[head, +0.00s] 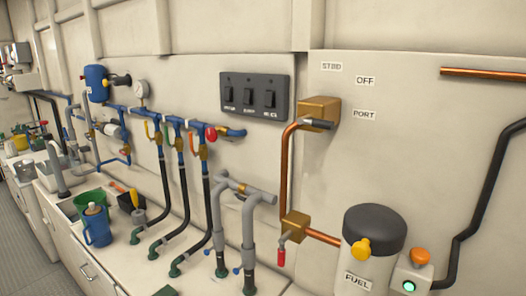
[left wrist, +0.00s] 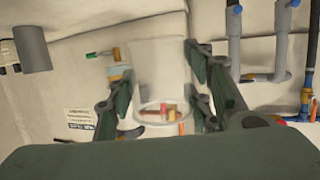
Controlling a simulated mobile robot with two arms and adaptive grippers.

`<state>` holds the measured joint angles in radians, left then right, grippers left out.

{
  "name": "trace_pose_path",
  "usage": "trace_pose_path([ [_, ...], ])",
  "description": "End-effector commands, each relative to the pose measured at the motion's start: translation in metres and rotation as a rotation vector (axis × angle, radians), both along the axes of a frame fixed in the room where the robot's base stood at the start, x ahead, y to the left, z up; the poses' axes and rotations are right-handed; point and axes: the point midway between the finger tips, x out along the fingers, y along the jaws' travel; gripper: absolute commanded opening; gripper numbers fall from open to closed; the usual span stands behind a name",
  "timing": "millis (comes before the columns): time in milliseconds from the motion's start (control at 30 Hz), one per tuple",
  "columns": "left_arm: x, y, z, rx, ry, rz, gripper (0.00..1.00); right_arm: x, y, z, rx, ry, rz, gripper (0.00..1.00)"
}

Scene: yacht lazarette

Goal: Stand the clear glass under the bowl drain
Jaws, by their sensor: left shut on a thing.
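In the left wrist view my left gripper (left wrist: 158,72) is shut on a clear glass (left wrist: 160,60). The glass is pale and see-through, with a finger on each side and a round end (left wrist: 162,117) towards the camera. Small red and yellowish things show through or behind that end; I cannot tell which. Neither gripper shows in the head view. In the head view a white canister with a black top, labelled FUEL (head: 357,282), stands at the lower right. Its lower part is cut off by the frame, and I cannot make out a bowl drain.
Grey pipes (head: 248,222) and black hoses (head: 185,195) rise from the counter in the head view. A switch panel (head: 254,96) is on the wall. A grey cylinder (left wrist: 32,48) shows in the left wrist view.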

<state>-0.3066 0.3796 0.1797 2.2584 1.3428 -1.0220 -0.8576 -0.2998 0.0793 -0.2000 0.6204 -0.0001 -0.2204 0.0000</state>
Motion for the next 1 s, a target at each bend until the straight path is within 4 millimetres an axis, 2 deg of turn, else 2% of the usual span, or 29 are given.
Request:
trace_pose_path([
  [33,-0.001,0.013,0.012,0.004,-0.005,-0.013,0.15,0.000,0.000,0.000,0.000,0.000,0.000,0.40],
  [100,-0.005,0.024,0.024,0.005,-0.002,-0.032,0.15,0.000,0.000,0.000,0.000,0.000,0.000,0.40],
  [233,-0.011,0.037,0.041,0.003,0.000,-0.057,0.15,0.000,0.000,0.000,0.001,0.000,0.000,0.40],
  [667,-0.013,0.041,0.046,-0.003,0.003,-0.065,0.15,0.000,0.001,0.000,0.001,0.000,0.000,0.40],
  [767,-0.012,0.038,0.042,-0.004,0.004,-0.060,0.15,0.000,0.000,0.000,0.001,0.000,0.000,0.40],
  [867,-0.010,0.027,0.027,-0.009,0.007,-0.043,0.15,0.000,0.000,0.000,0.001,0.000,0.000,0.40],
  [1000,-0.004,-0.007,-0.009,-0.010,0.007,-0.001,0.15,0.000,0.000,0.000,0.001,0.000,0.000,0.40],
])
